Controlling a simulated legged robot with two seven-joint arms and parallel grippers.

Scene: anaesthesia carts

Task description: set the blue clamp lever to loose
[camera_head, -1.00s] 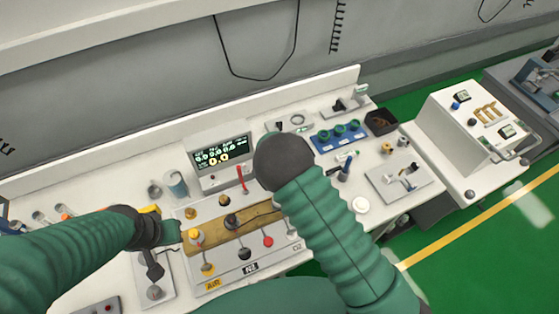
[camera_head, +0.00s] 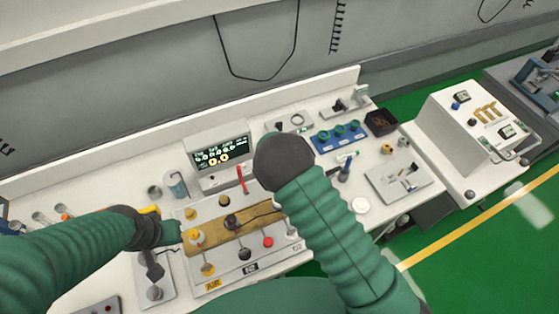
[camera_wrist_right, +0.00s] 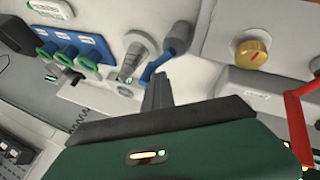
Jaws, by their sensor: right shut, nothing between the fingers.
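The blue clamp lever (camera_head: 345,169) stands on the white bench right of my right forearm in the head view.
A blue rack with green rings (camera_head: 338,137) and a black bin (camera_head: 381,122) stand behind the lever. A grey plate with a small latch (camera_head: 398,181) lies to its right. The gas panel (camera_head: 215,225) and a display box (camera_head: 221,160) are to the left.

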